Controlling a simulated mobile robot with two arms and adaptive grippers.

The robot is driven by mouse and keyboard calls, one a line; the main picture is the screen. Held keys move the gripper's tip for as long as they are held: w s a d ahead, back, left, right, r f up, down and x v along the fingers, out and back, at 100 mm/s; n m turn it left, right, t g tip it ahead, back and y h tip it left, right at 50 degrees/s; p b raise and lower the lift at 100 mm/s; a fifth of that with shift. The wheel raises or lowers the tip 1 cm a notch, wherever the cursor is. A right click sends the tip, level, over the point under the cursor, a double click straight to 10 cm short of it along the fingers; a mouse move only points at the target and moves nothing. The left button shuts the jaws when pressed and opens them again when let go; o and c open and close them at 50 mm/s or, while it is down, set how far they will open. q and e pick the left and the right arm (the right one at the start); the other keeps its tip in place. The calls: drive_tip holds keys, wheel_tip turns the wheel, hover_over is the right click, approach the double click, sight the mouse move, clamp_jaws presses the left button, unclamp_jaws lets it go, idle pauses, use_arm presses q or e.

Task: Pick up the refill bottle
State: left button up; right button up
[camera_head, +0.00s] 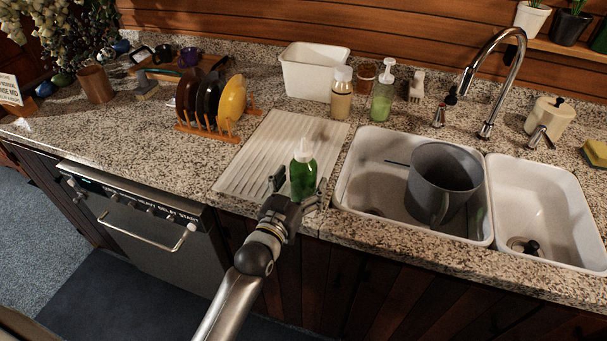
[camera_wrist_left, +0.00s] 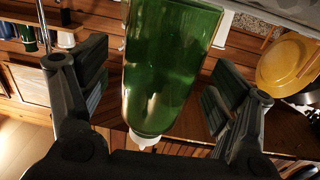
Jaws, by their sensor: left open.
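The refill bottle is taken to be the green bottle with a white cap (camera_head: 302,172), upright by the front edge of the white drainboard. In the left wrist view the green bottle (camera_wrist_left: 170,65) fills the middle, its white cap at the lower end of the picture. My left gripper (camera_head: 299,188) is open, with one finger on each side of the bottle. In the wrist view gaps show between both finger pads and the glass. The bottle's base is hidden by the gripper in the head view. My right gripper is not in view.
The white ribbed drainboard (camera_head: 262,160) lies under and behind the bottle. A double white sink (camera_head: 350,185) with a grey pot (camera_head: 440,180) is to the right. A plate rack (camera_head: 220,130), a white bin (camera_head: 312,75) and a soap dispenser (camera_head: 383,98) stand behind.

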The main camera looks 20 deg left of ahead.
use_arm(q)
drive_tip(key=shift+w+d, duration=0.1)
drive_tip(key=shift+w, duration=0.7)
drive_tip(key=shift+r, duration=0.1)
drive_tip(key=c, duration=1.4)
